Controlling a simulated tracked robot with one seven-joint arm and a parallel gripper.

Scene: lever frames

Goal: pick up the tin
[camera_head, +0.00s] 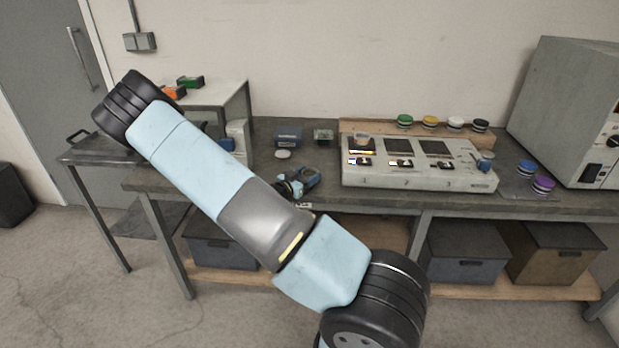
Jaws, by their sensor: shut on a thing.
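My gripper (292,187) shows small and dark just past my upper arm, low over the front part of the bench, and most of it is hidden behind my arm. It is shut on a small dark blue thing (309,179); I cannot tell whether this is the tin. Several small round tins stand apart from it: a green-lidded tin (405,120), a yellow-lidded tin (430,121), a white-lidded tin (456,122) and a black-lidded tin (480,125) on the wooden ledge. A blue-lidded tin (525,167) and a purple-lidded tin (543,184) stand at the right.
A grey panel with levers (415,178) stands mid-bench, right of my gripper. A large grey cabinet (568,105) stands at the right end. A small blue box (288,136) and a pale disc (283,154) lie behind my gripper. Storage boxes (465,255) sit below.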

